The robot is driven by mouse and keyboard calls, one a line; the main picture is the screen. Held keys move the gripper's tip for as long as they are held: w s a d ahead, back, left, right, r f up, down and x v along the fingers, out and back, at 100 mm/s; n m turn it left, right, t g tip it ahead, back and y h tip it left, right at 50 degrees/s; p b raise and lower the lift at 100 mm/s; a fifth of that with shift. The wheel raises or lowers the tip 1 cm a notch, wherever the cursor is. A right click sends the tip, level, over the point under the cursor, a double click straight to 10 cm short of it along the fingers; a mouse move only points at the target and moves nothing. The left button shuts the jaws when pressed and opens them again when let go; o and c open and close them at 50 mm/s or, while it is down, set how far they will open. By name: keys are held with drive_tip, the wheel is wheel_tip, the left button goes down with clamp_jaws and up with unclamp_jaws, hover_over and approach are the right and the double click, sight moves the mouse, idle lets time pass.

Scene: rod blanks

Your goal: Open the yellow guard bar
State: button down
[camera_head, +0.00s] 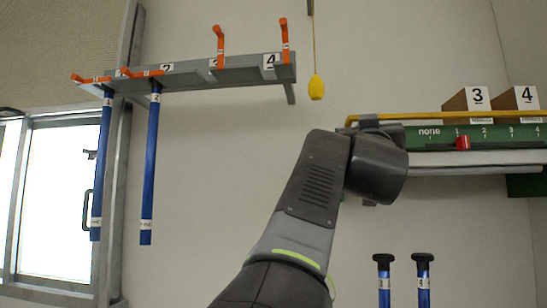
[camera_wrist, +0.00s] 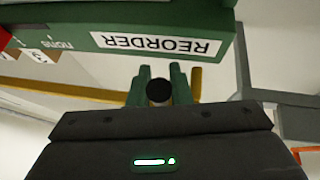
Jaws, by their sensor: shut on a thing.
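The yellow guard bar (camera_head: 440,117) runs along the front of the green board (camera_head: 415,137) at the right in the head view. In the wrist view the yellow bar (camera_wrist: 70,89) passes behind my gripper, and a short yellow piece (camera_wrist: 196,83) shows to its right. My gripper (camera_wrist: 159,88) has its two green fingers closed around a round black knob (camera_wrist: 158,91). The knob appears to belong to the guard bar, but the join is hidden.
The green board with a REORDER label (camera_wrist: 157,44) is close to my gripper. A red slider (camera_head: 463,143) sits on its scale. Boxes (camera_head: 468,99) stand behind the bar. A rack (camera_head: 200,75) holds blue rods (camera_head: 150,170) at the left. A yellow pull (camera_head: 316,88) hangs between.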

drive_tip(key=shift+w+f+t+h+b, duration=0.2)
drive_tip(key=shift+t+h+b, duration=0.2)
drive_tip(key=shift+b, duration=1)
drive_tip(key=c, duration=1.6)
unclamp_jaws()
drive_tip(key=shift+s, duration=0.1)
